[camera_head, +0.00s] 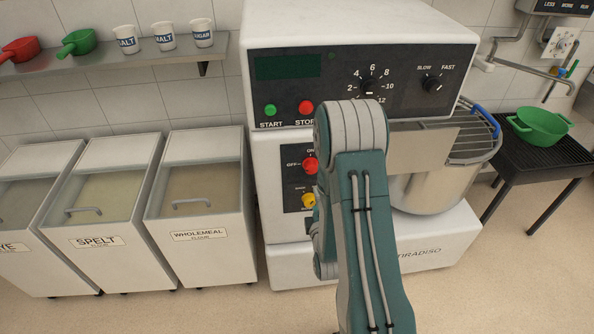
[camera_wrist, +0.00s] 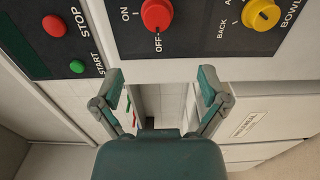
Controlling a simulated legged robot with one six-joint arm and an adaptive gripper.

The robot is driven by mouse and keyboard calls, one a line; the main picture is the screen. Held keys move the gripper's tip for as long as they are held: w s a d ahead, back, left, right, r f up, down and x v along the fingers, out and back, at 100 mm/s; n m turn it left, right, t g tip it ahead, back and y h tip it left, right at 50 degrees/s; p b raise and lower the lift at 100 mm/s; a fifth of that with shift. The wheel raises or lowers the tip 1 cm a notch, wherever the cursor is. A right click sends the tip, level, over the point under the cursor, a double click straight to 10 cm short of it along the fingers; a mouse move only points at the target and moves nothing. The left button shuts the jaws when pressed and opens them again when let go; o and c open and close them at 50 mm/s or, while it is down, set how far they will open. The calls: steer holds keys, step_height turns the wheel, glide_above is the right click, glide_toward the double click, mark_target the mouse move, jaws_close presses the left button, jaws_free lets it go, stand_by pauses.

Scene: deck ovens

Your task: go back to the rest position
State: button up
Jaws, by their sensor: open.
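My gripper (camera_wrist: 160,88) shows in the wrist view with its two fingers spread apart and nothing between them. It faces the front of the white mixer (camera_head: 360,32), close to its control panels. In the wrist view, a red on/off knob (camera_wrist: 157,14) and a yellow bowl knob (camera_wrist: 261,14) lie beyond the fingertips. The red stop button (camera_wrist: 54,26) and green start button (camera_wrist: 77,66) are at the upper left. In the head view my raised arm stands before the mixer and hides part of its front. The gripper itself is hidden there.
Flour bins labelled spelt (camera_head: 114,215) and wholemeal (camera_head: 197,212) stand left of the mixer. A shelf (camera_head: 150,63) above holds scoops and cups. The metal bowl (camera_head: 432,190) is behind my arm. A black stand (camera_head: 546,158) with a green colander (camera_head: 538,126) is at right.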

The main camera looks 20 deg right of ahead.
steer(key=shift+r, duration=0.1)
steer(key=s+a+r+m+g+y, duration=0.1)
steer(key=a+r+m+g+y, duration=0.45)
steer(key=r, duration=0.95)
steer(key=s+a+r+m+g, duration=0.2)
steer(key=s+m, duration=0.1)
steer(key=s, duration=0.4)
steer(key=s+a+r+m+g, duration=0.2)
steer(key=s+a+r+m, duration=0.1)
steer(key=s, duration=0.4)
steer(key=s+a+r+m+g, duration=0.2)
steer(key=s+r+m, duration=0.1)
steer(key=s, duration=0.4)
steer(key=shift+s+a, duration=0.2)
steer(key=shift+a, duration=0.1)
steer(key=shift+r+m+h, duration=0.1)
steer(key=shift+m+h, duration=0.15)
